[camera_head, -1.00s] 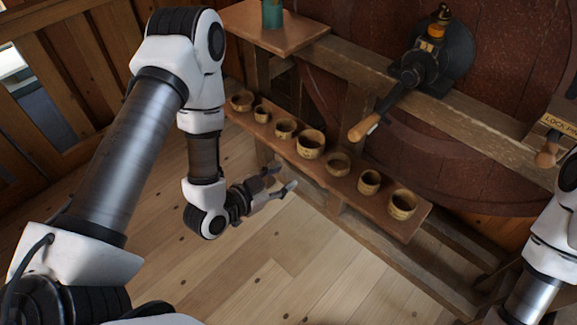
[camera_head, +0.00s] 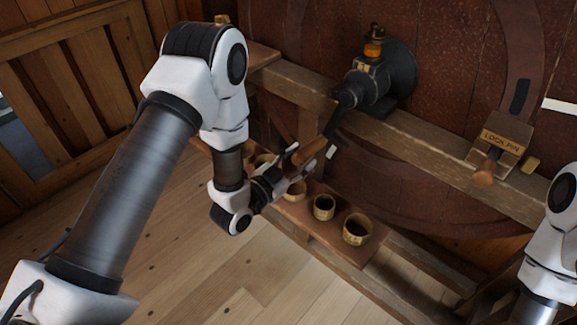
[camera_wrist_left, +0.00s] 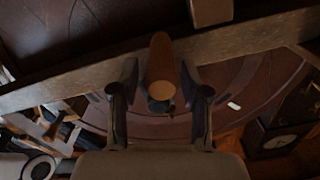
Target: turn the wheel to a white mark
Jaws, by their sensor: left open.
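The large dark red wheel (camera_head: 440,60) stands behind a wooden beam. A white mark (camera_head: 560,106) shows on it at the right edge of the head view. A small white mark (camera_wrist_left: 234,105) also shows in the left wrist view. The dark crank (camera_head: 350,97) has a wooden handle (camera_head: 309,151) pointing down and left. My left gripper (camera_head: 305,160) is open at the handle's lower end. In the left wrist view the handle (camera_wrist_left: 161,65) lies between the two open fingers, with gaps visible on both sides. My right gripper is out of view.
The lock pin plate (camera_head: 503,138) with its wooden knob (camera_head: 484,173) sits on the beam (camera_head: 415,145) to the right. A shelf with several wooden cups (camera_head: 357,229) runs below the handle, close under my left gripper. The floor in front is clear.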

